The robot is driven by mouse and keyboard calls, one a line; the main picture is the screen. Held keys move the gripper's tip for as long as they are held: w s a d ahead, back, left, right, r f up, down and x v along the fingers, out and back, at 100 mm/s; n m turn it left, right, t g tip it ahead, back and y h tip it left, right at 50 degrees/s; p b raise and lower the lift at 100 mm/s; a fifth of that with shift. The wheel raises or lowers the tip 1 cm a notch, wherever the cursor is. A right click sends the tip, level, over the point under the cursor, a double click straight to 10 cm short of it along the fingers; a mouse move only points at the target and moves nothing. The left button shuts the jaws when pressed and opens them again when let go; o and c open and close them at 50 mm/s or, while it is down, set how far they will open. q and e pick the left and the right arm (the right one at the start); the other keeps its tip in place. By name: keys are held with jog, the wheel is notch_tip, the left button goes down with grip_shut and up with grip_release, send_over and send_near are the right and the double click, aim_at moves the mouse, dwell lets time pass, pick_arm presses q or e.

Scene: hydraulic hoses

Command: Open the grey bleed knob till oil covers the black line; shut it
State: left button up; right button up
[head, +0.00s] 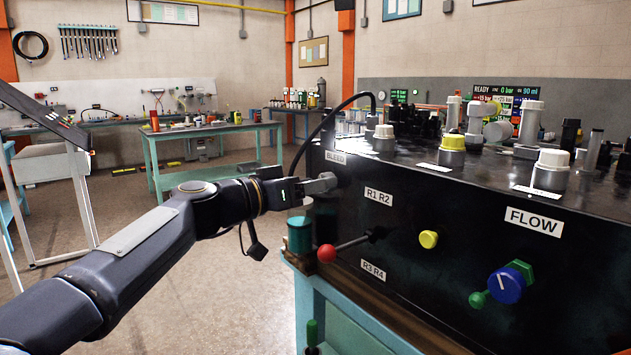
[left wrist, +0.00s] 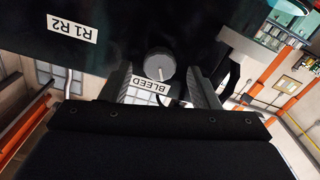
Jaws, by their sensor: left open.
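My left gripper (head: 322,184) is at the black panel's upper left corner in the head view, just below the BLEED label (head: 335,157). Its fingers are open, one on each side of the knob, with gaps visible in the left wrist view. In the head view the gripper hides most or all of the knob. A teal-green container (head: 299,238) stands below the gripper. I cannot make out a black line or an oil level.
A red-balled lever (head: 327,253) sticks out below the R1 R2 label (head: 378,197). A yellow knob (head: 428,239) and a blue FLOW knob (head: 506,286) lie farther right. A black hose (head: 318,128) arches behind my gripper. The floor at left is open.

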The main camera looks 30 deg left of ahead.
pick_arm(q)
jog(key=shift+w+d, duration=0.25)
jog(key=shift+w, duration=0.3)
jog(key=c, duration=1)
jog(key=shift+o, duration=0.2)
